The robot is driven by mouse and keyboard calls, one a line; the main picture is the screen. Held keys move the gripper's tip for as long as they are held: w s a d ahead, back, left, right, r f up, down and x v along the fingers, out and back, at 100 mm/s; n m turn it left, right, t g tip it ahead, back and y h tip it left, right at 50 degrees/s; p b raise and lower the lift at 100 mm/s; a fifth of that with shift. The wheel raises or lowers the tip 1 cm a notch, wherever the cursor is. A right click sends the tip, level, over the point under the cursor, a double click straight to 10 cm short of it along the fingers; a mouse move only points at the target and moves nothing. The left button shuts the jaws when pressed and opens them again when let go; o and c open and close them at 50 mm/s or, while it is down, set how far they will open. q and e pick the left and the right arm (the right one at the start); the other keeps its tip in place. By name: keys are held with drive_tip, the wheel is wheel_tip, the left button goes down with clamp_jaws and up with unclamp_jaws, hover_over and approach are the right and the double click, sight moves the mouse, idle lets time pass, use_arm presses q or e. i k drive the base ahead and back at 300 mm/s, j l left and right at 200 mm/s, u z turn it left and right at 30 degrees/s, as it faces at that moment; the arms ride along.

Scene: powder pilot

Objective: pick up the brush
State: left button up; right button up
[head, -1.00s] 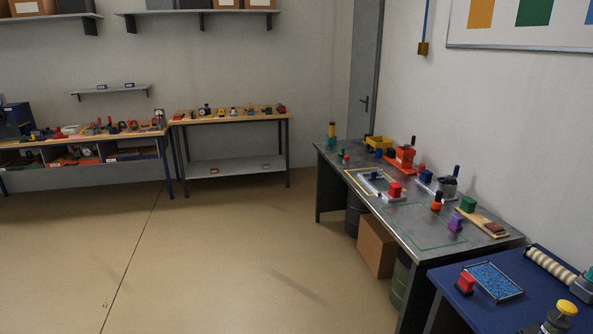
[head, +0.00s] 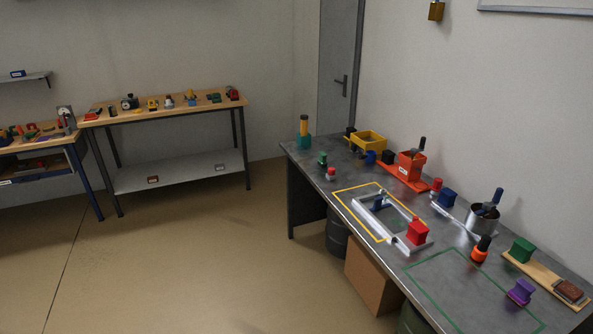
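No thing in the head view shows clearly enough to be named the brush. Candidates stand on the grey metal table (head: 385,285). A teal piece with an upright yellow-brown handle (head: 304,132) stands at the far left corner. An orange-and-black upright piece (head: 481,249) stands near the right middle. A dark-handled tool (head: 490,206) leans in a metal pot (head: 480,223). A reddish-brown block (head: 569,290) lies on a wooden board (head: 530,268) at the right. Neither of my grippers is in view.
On the metal table are a yellow bin (head: 368,141), an orange box (head: 411,166) and a light metal frame with a red block (head: 417,231). A cardboard box (head: 371,277) stands below. A wooden workbench (head: 165,108) is at the back. The floor at the left is clear.

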sight(321, 161)
drive_tip(key=i+j+z, duration=0.25)
drive_tip(key=i, duration=0.25)
drive_tip(key=i+z, duration=0.1)
drive_tip(key=z, duration=0.25)
drive_tip(key=i+j+z, duration=0.1)
drive_tip(key=z, duration=0.2)
drive_tip(key=i+j+z, duration=0.2)
drive_tip(key=i+j, duration=0.15)
drive_tip(key=i+j+z, duration=0.25)
drive_tip(key=j, duration=0.25)
drive_tip(key=i+j+z, duration=0.2)
drive_tip(key=i+j, duration=0.4)
drive_tip(key=j, duration=0.15)
drive_tip(key=i+j, duration=0.15)
drive_tip(key=j, duration=0.2)
drive_tip(key=i+j, duration=0.2)
drive_tip(key=j, duration=0.15)
drive_tip(key=i+j, duration=0.15)
drive_tip(key=j, duration=0.2)
drive_tip(key=i+j, duration=0.2)
drive_tip(key=j, duration=0.15)
drive_tip(key=z, duration=0.05)
